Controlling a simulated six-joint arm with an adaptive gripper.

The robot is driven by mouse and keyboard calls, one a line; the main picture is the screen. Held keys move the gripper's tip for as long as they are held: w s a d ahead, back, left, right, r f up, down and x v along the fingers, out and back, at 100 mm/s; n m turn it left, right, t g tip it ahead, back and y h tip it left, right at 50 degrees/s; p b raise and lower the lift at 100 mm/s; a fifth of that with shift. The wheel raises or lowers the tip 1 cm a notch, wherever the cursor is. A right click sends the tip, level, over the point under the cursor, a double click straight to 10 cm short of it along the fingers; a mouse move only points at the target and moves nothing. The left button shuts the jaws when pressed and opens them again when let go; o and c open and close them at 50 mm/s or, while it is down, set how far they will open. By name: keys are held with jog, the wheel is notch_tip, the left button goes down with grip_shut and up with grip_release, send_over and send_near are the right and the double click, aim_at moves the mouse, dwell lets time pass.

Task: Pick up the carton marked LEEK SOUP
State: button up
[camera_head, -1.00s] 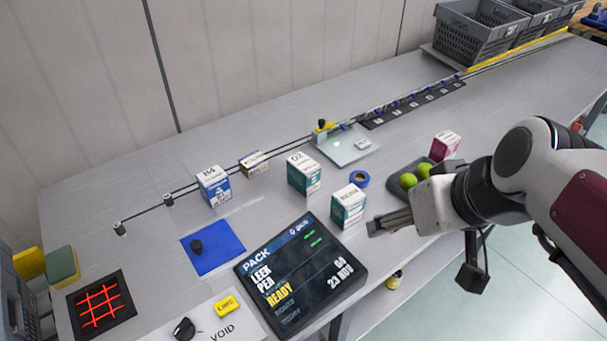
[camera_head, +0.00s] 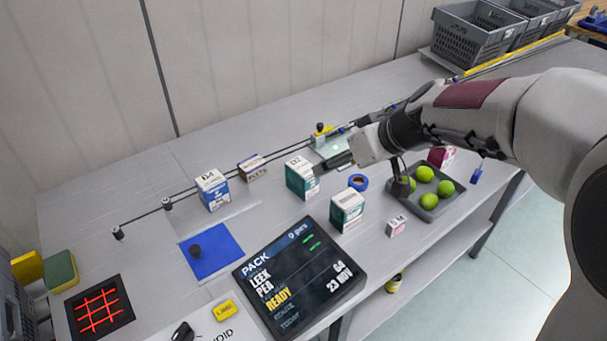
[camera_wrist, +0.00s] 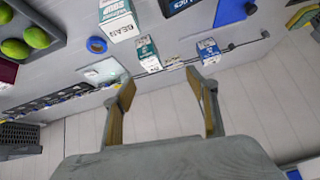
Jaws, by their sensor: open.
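No label reading LEEK SOUP is legible. A teal-and-white carton topped D2 (camera_head: 301,178) stands upright mid-table; in the wrist view its side (camera_wrist: 147,54) seems to read SOUP. A second teal-and-white carton (camera_head: 347,211) stands nearer the front; in the wrist view (camera_wrist: 117,20) it reads BEAN. A blue-and-white carton (camera_head: 213,190) stands to the left, also in the wrist view (camera_wrist: 207,51). My gripper (camera_head: 325,165) is open and empty, above the table just right of the D2 carton, not visibly touching it. Its spread fingers show in the wrist view (camera_wrist: 165,92).
A blue tape roll (camera_head: 358,182) lies between the teal cartons and a grey tray (camera_head: 430,212) of green balls. A small white box (camera_head: 396,226) is in front. A screen (camera_head: 300,277) reads PACK, LEEK, PEA, READY. A rail (camera_head: 285,150) runs behind the cartons.

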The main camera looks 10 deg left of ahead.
jog(key=n, duration=0.2)
send_near(303, 167)
jog(key=shift+w+a+f+y, duration=0.2)
jog(key=shift+w+a+f, duration=0.1)
jog(key=shift+f, duration=0.3)
jog(key=shift+w+a+f+y, duration=0.2)
jog(key=shift+w+a+f, duration=0.1)
jog(key=shift+f, duration=0.25)
jog(key=shift+x, duration=1.35)
jog(key=shift+w+f, duration=0.1)
jog(key=shift+x, duration=2.45)
jog(key=shift+d, duration=0.1)
jog(key=c, duration=1.4)
